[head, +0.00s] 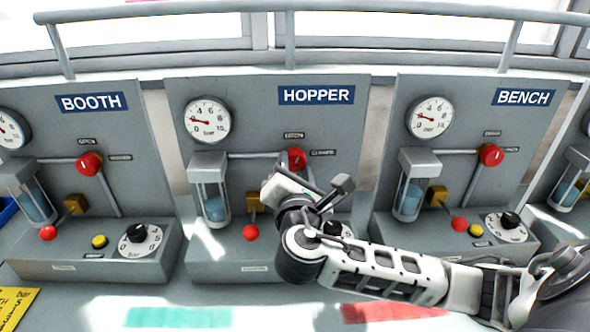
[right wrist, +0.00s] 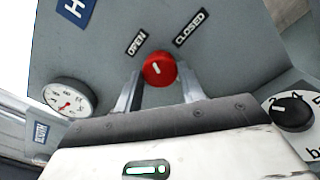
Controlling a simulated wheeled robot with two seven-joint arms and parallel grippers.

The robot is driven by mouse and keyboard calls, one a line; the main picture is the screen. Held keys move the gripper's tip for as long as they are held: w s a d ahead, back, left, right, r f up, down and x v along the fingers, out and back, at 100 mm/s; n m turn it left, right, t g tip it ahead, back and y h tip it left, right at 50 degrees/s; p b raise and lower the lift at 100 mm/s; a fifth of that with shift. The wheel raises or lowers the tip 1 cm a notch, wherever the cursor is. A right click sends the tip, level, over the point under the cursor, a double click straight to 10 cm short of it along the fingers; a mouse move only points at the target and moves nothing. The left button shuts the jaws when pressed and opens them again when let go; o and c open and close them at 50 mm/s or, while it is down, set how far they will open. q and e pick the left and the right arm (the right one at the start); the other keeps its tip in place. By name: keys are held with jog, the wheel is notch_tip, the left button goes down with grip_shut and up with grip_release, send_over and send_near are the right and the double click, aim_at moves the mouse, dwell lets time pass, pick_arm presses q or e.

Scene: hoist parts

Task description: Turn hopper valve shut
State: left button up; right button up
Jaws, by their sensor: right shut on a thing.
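The red hopper valve knob (head: 297,157) is on the panel under the HOPPER sign (head: 316,95), partly hidden by my right gripper (head: 289,176). In the right wrist view the knob (right wrist: 160,69) sits between the two fingers of my right gripper (right wrist: 160,88), which is shut on it. Its short white mark slants up and left, toward the OPEN label (right wrist: 136,43). The hopper gauge (head: 207,119) has a red needle pointing left. My left gripper is not in view.
The BOOTH panel (head: 128,165) stands to the left and the BENCH panel (head: 520,135) to the right, with similar red valves. A glass cylinder (head: 213,195) and a small red knob (head: 250,232) are left of my gripper. A grey rail (head: 400,17) runs above.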

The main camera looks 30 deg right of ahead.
jog(key=m, duration=0.2)
jog(key=m+b, duration=0.1)
jog(key=m, duration=0.1)
jog(key=shift+f+m, duration=0.2)
jog(key=shift+m, duration=0.1)
jog(key=shift+m+b, duration=0.35)
jog(key=shift+m, duration=0.65)
jog(key=m+b, duration=0.1)
jog(key=m, duration=0.2)
jog(key=shift+m+b, duration=0.4)
jog(key=shift+m, duration=0.6)
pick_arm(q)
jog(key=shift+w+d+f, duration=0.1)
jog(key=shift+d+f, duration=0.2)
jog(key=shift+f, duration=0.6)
pick_arm(e)
jog(key=shift+m, duration=0.5)
jog(key=shift+r, duration=0.1)
jog(key=o, duration=1)
